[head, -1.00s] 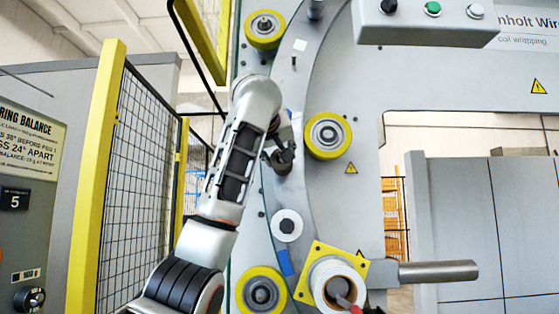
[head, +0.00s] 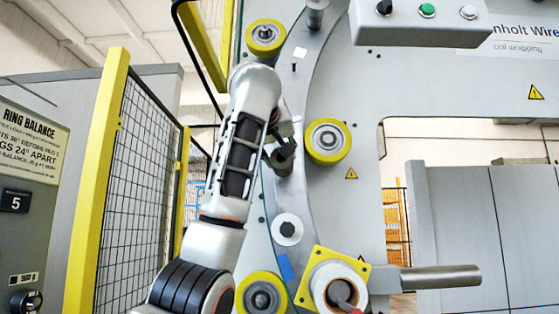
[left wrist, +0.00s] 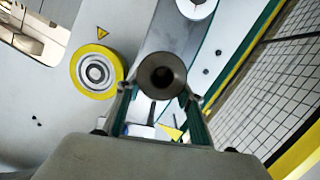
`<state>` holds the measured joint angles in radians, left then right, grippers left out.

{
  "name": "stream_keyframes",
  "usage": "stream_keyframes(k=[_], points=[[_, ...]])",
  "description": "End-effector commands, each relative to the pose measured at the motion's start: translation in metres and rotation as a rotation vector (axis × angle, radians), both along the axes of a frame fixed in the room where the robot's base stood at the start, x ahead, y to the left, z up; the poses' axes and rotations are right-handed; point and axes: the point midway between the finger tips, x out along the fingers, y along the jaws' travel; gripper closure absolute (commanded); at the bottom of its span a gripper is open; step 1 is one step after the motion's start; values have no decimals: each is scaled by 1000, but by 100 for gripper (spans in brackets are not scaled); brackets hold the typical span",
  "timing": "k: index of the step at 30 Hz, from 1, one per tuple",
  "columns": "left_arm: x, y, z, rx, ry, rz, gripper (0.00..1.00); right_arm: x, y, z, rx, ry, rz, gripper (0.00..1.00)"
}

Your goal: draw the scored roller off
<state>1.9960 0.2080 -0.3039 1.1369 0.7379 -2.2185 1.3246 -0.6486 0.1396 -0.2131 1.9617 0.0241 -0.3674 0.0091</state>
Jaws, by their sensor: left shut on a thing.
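My left gripper (head: 281,150) is in front of the curved grey ring, left of a yellow-rimmed roller (head: 327,141). It is shut on a dark grey metal roller (head: 285,160). In the left wrist view the fingers (left wrist: 160,98) lie on either side of this roller (left wrist: 162,75), whose end face with a dark round bore points toward the camera. I see no scoring on it at this size. Whether it still sits on a pin of the ring is hidden. My right gripper is not identifiable in these views.
More yellow-rimmed rollers sit at the top (head: 265,37) and bottom (head: 262,293) of the ring (head: 290,200). A yellow plate with a white spool (head: 338,283) is at bottom right, beside a metal bar (head: 440,278). A yellow-posted mesh fence (head: 140,190) stands left.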

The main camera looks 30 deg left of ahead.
Motion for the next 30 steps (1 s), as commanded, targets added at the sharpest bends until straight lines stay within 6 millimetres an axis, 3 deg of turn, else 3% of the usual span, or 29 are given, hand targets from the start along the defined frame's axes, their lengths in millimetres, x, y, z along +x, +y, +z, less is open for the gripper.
stream_keyframes(k=[30], points=[[-32, -19, 0, 0, -2, 0, 89, -6, 0, -31, -2, 15, 0, 60]])
